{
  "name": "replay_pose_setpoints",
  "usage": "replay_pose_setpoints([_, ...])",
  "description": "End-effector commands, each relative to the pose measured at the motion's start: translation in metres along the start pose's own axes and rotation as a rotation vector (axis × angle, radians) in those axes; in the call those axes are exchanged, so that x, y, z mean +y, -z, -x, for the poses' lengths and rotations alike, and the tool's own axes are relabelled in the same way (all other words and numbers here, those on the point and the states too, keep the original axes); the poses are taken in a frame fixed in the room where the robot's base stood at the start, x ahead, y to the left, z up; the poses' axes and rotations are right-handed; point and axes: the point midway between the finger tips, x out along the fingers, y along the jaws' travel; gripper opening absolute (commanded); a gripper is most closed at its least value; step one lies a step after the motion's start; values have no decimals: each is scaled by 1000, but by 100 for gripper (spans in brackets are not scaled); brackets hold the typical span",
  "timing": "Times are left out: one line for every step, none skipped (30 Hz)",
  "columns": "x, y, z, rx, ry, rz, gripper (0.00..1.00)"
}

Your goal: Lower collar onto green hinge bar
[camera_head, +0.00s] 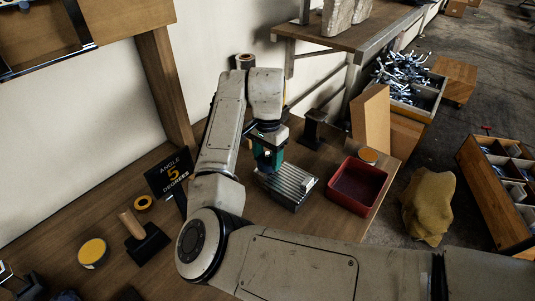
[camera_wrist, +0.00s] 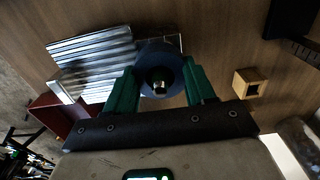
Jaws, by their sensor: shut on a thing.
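My gripper (camera_head: 268,160) points down over the wooden table, above the back end of a grey ridged metal block (camera_head: 292,186). In the wrist view its green fingers (camera_wrist: 160,88) are shut on a dark blue round collar (camera_wrist: 153,60). A small bright metal piece shows in the collar's dark middle. The ridged block also shows behind the collar's left side in the wrist view (camera_wrist: 88,52). I cannot make out a separate green hinge bar; the green I see is on my fingers. Whether the collar touches anything below is hidden.
A red tray (camera_head: 358,187) stands right of the block, near the table's edge. A dark bracket (camera_head: 313,130) stands behind. A small wooden block with a square hole (camera_wrist: 249,83) lies right of the collar. An angle sign (camera_head: 168,174) and a wooden-handled tool (camera_head: 132,224) are at left.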

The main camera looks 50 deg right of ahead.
Motion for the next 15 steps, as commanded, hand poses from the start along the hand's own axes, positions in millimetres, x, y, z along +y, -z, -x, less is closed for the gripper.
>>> replay_pose_setpoints([0, 0, -1, 0, 0, 0, 24])
replay_pose_setpoints([0, 0, -1, 0, 0, 0, 24])
replay_pose_setpoints([0, 0, -1, 0, 0, 0, 24])
replay_pose_setpoints([0, 0, -1, 0, 0, 0, 24])
replay_pose_setpoints([0, 0, -1, 0, 0, 0, 24])
replay_pose_setpoints([0, 0, -1, 0, 0, 0, 24])
replay_pose_setpoints([0, 0, -1, 0, 0, 0, 24])
replay_pose_setpoints([0, 0, -1, 0, 0, 0, 24])
replay_pose_setpoints([0, 0, -1, 0, 0, 0, 24])
replay_pose_setpoints([0, 0, -1, 0, 0, 0, 24])
replay_pose_setpoints([0, 0, -1, 0, 0, 0, 24])
replay_pose_setpoints([0, 0, -1, 0, 0, 0, 24])
replay_pose_setpoints([0, 0, -1, 0, 0, 0, 24])
replay_pose_setpoints([0, 0, -1, 0, 0, 0, 24])
replay_pose_setpoints([0, 0, -1, 0, 0, 0, 56])
